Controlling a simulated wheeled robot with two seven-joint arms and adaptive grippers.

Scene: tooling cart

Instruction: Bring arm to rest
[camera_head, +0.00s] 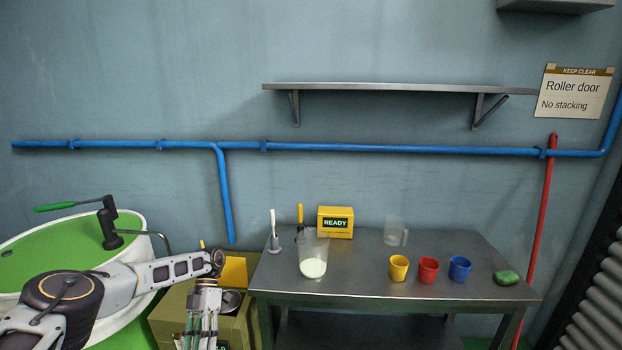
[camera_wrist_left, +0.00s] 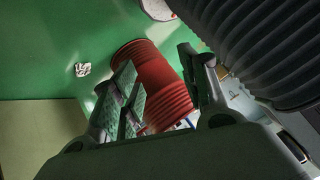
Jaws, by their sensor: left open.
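My left arm comes in from the left in the head view. Its gripper (camera_head: 202,328) hangs pointing down, left of the metal table and in front of an olive box. In the left wrist view the gripper (camera_wrist_left: 163,88) has its fingers apart, with nothing seen held between them. A red ribbed cylinder (camera_wrist_left: 155,80) shows beyond the fingers over a green floor; I cannot tell how far off it is. My right gripper is in neither view.
The metal table (camera_head: 365,270) holds a clear jug with white contents (camera_head: 313,265), a yellow READY box (camera_head: 335,222), yellow (camera_head: 398,268), red (camera_head: 428,270) and blue (camera_head: 459,269) cups, and a green sponge (camera_head: 506,278). The olive box (camera_head: 240,325) stands close to my left gripper.

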